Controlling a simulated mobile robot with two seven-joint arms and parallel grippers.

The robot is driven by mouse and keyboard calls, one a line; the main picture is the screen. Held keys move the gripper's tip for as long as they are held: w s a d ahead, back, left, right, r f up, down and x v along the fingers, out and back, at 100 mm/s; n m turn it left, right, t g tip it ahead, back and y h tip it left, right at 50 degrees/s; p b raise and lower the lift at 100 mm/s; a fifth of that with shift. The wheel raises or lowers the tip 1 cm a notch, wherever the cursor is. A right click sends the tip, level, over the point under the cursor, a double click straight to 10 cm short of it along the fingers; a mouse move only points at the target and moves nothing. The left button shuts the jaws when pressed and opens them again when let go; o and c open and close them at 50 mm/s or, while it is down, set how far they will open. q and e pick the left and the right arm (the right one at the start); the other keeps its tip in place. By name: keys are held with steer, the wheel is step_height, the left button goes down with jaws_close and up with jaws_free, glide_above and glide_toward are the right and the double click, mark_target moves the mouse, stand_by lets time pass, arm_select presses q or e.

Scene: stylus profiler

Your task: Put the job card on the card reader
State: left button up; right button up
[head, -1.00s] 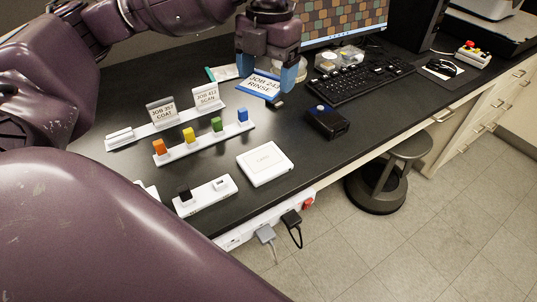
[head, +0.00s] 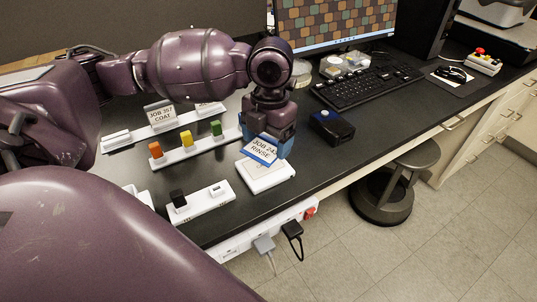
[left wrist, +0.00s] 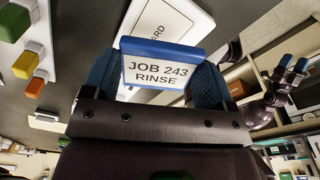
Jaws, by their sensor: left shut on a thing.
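The job card (head: 262,149), white with a blue edge and reading JOB 243 RINSE, is in my left gripper (head: 268,146). The left wrist view shows the card (left wrist: 158,72) between the two blue fingers of that gripper (left wrist: 163,78). The card is tilted. The card reader (head: 262,180) is a flat white pad on the bench, and the card is over its far part. The reader also shows in the left wrist view (left wrist: 172,20). I cannot tell whether card and reader touch. My right gripper (left wrist: 293,64) shows at the right of the left wrist view, empty, its blue fingertips apart.
A rack with orange, yellow and green blocks (head: 187,138) stands left of the reader. Behind it a card holder carries the JOB 207 COAT card (head: 160,114). A white strip with a black block (head: 202,204) lies in front. A dark box (head: 331,127) and keyboard (head: 368,86) are right.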

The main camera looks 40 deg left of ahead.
mark_target(268, 146)
arm_select(q)
step_height(268, 146, down, 4)
steer(key=shift+f+b, duration=0.15)
steer(key=shift+b, duration=0.3)
steer(key=shift+f, duration=0.15)
steer(key=o, duration=0.8)
